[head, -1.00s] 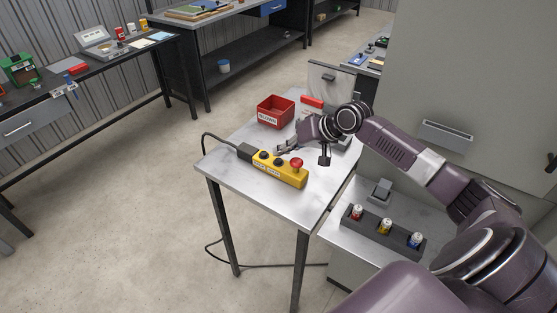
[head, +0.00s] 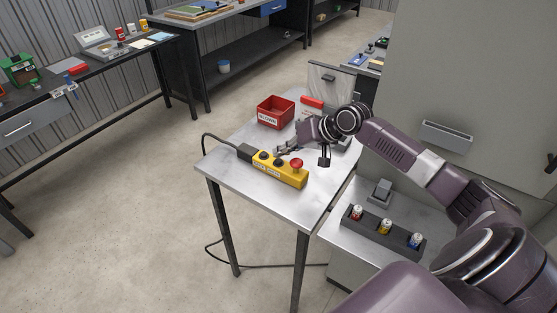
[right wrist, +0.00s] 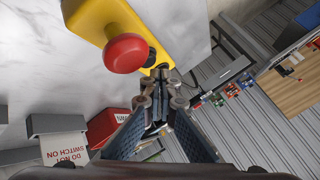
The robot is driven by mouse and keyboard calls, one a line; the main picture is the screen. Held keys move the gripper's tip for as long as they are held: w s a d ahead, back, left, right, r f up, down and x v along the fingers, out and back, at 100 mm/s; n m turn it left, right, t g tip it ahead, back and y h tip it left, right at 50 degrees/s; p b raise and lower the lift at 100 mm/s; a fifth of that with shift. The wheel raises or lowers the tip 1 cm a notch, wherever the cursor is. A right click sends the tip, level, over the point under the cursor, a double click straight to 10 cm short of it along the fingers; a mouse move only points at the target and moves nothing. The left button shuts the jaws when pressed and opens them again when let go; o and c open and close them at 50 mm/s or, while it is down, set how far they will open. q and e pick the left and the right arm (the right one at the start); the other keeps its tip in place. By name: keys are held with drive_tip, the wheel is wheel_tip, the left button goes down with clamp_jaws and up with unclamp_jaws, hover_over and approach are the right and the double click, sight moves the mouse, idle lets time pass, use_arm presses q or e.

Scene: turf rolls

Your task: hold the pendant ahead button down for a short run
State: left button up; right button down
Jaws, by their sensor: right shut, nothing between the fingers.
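The yellow pendant (head: 280,172) lies on the white-topped table with two black buttons, a red mushroom button (head: 297,163) and white labels too small to read. Its cable leaves from the left end. My right gripper (head: 280,149) is shut and empty, its tips just above and behind the black buttons. In the right wrist view the gripper (right wrist: 160,72) points at the pendant (right wrist: 97,18), its tips beside a black button (right wrist: 151,58) past the red mushroom (right wrist: 126,53). The fingers hide the far end; I cannot tell whether they touch a button. My left gripper is out of view.
A red bin (head: 275,112) stands behind the pendant on the table (head: 235,178). A dark holder (head: 372,235) with several small cans sits on a lower surface at the right. A tall grey cabinet (head: 470,80) stands at the right. The table's front corner is clear.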

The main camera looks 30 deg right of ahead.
sight(281, 161)
drive_tip(key=shift+f, duration=0.3)
drive_tip(key=shift+s+f, duration=0.1)
drive_tip(key=shift+f, duration=0.5)
idle(1.3)
drive_tip(key=shift+r, duration=0.1)
idle(1.4)
drive_tip(key=shift+r+p, duration=0.9)
drive_tip(key=shift+p, duration=0.2)
wheel_tip(281, 161, up, 5)
drive_tip(key=p, duration=0.5)
